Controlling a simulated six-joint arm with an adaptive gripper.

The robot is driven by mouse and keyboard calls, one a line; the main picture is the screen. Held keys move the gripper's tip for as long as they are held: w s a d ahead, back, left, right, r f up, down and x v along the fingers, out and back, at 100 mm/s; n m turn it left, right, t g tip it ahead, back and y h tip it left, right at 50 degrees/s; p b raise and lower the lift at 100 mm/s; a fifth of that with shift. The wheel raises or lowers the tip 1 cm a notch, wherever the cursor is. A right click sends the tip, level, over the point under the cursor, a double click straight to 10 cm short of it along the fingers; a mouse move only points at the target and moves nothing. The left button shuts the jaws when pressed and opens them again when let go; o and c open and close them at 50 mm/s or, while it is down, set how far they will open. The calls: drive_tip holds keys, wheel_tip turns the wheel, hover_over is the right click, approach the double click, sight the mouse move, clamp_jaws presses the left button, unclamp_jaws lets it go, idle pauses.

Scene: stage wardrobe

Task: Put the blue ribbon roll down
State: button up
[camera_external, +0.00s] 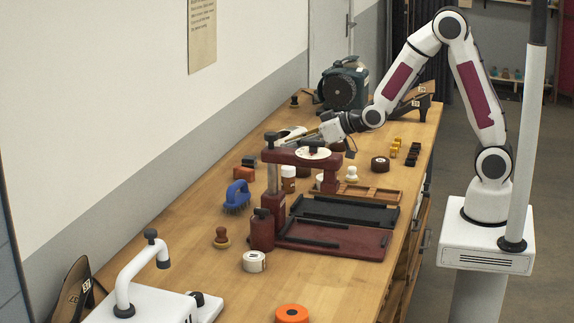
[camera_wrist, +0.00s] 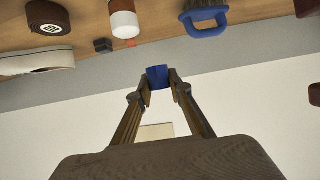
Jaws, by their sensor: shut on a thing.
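The blue ribbon roll (camera_wrist: 157,77) sits between the fingertips of my gripper (camera_wrist: 159,85) in the wrist view. Only a small blue face of it shows, and the fingers press on it from both sides. In the external view my gripper (camera_external: 292,134) reaches left over the bench, above and behind the dark red press. I cannot make out the blue roll in that view. In the wrist view the roll is seen against the grey and white wall, apart from the bench top.
The dark red press (camera_external: 273,185) stands close to my gripper on the wooden bench (camera_external: 190,270). A blue-handled brush (camera_external: 237,195), a white roll (camera_external: 254,261) and an orange roll (camera_external: 292,314) lie nearer the camera. A green machine (camera_external: 343,86) stands behind. The bench's front-left has free patches.

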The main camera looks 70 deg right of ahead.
idle(0.8)
drive_tip(key=d+f+m+h, duration=0.2)
drive_tip(key=d, duration=1.5)
drive_tip(key=s+d+f+m+g+h, duration=0.1)
drive_tip(key=d+f+m+h, duration=0.1)
drive_tip(key=d, duration=1.5)
drive_tip(key=shift+s+m+h, duration=0.2)
drive_tip(key=shift+m+h, duration=0.3)
drive_tip(key=shift+h, duration=0.2)
drive_tip(key=shift+f, duration=3.35)
